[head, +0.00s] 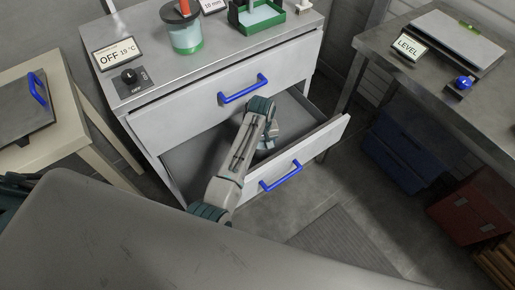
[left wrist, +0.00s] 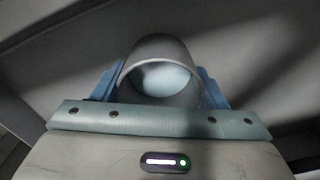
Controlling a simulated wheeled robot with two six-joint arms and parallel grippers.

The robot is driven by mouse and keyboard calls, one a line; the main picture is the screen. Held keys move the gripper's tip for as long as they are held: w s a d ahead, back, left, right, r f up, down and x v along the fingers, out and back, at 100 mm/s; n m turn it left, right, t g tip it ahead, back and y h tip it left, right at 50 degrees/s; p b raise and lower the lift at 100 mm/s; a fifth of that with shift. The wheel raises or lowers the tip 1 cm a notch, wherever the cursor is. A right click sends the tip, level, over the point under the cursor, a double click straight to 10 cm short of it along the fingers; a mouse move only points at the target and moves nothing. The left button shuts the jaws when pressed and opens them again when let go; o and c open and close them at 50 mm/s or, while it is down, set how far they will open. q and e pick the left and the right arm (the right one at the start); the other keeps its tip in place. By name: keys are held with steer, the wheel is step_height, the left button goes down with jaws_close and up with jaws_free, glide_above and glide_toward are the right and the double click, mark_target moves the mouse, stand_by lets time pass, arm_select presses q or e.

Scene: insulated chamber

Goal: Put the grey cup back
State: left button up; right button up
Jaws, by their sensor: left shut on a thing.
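The grey cup (left wrist: 150,48) shows in the left wrist view, its round opening facing the camera and its inside pale. My left gripper (left wrist: 160,84) is shut on it, with one blue finger on each side. In the head view my left arm reaches down into the open lower drawer (head: 316,152), and the left gripper (head: 266,143) is inside it, behind the drawer front. The cup is mostly hidden there by my arm. I cannot tell whether the cup touches the drawer floor. My right gripper is not in view.
The upper drawer front (head: 190,113) with a blue handle (head: 243,89) is above the open drawer. On the cabinet top stand a green-based jar (head: 186,38), a green tray (head: 262,22) and a dial (head: 130,76). A table (head: 437,68) is at right, blue crates (head: 400,158) below.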

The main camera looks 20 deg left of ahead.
arm_select(q)
steer(key=shift+s+a+f, duration=0.2)
steer(key=shift+s+a, duration=0.2)
steer(key=shift+s, duration=0.1)
steer(key=shift+f, duration=1.55)
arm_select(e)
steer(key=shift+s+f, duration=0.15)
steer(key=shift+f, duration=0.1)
arm_select(q)
steer(key=o, duration=1.1)
steer(key=shift+f, duration=0.1)
steer(key=shift+c, duration=0.2)
step_height(320, 180, up, 12)
steer(key=p, duration=0.1)
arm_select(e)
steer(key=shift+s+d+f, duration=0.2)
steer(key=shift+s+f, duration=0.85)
